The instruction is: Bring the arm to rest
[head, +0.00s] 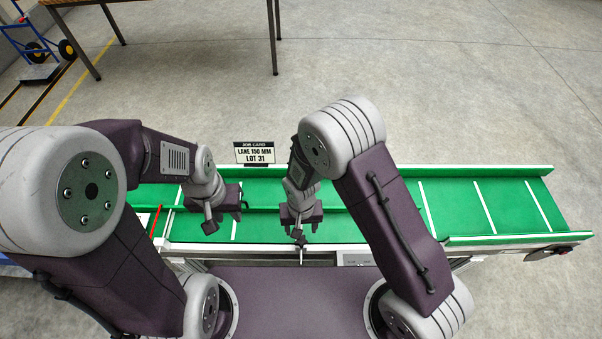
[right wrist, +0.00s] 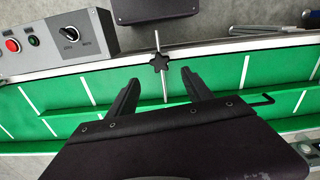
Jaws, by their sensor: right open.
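My left gripper (head: 224,208) hangs over the green conveyor bed (head: 456,205), left of the middle. Its jaws are too small and dark to read. My right gripper (head: 301,218) hangs over the conveyor's near side. In the right wrist view its two dark fingers (right wrist: 160,88) are spread apart. A black star knob (right wrist: 159,62) on a thin metal rod lies in line with the gap between them, and nothing is seen gripped. The knob also shows just below the right gripper in the head view (head: 298,236).
A job card (head: 255,152) reading "LANE 150 MM LOT 31" stands behind the conveyor. A grey control box (right wrist: 62,38) with red and green buttons sits at the conveyor's edge. A wooden table (head: 175,3) and a blue hand truck (head: 35,45) stand behind. The floor at right is clear.

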